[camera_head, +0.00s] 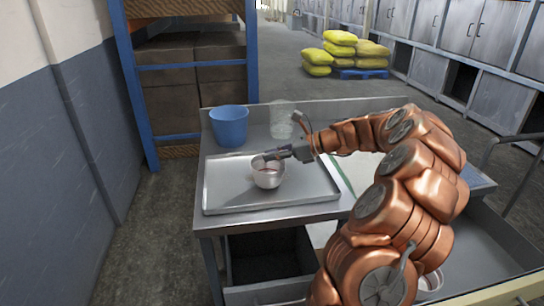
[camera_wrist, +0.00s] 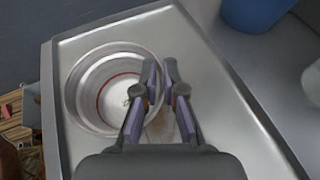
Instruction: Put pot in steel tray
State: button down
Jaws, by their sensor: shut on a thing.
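The steel pot (camera_head: 268,176) is a round silver bowl-like vessel, held at its rim over the steel tray (camera_head: 225,200). In the head view it appears upright, low over the tray's middle; I cannot tell whether its base touches the tray. My gripper (camera_head: 262,156) reaches in from the right and is shut on the pot's rim. In the wrist view the pot (camera_wrist: 98,92) lies left of the fingers (camera_wrist: 158,65), with one finger inside the rim and one outside. The tray (camera_wrist: 200,75) shows under and around it. A reddish ring runs round the pot's inside.
A blue bucket (camera_head: 229,126) stands behind the tray at the left, with a clear container (camera_head: 282,119) to its right. Another pot (camera_head: 431,281) is partly visible at the lower right, behind my arm. The tray's left part is bare.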

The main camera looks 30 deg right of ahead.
jog(key=shift+f, duration=0.25)
jog(key=c, duration=1.2)
grip_release()
jog(key=shift+f, duration=0.1)
jog(key=shift+c, duration=0.2)
jog(key=v, duration=1.2)
jog(key=shift+b, duration=0.4)
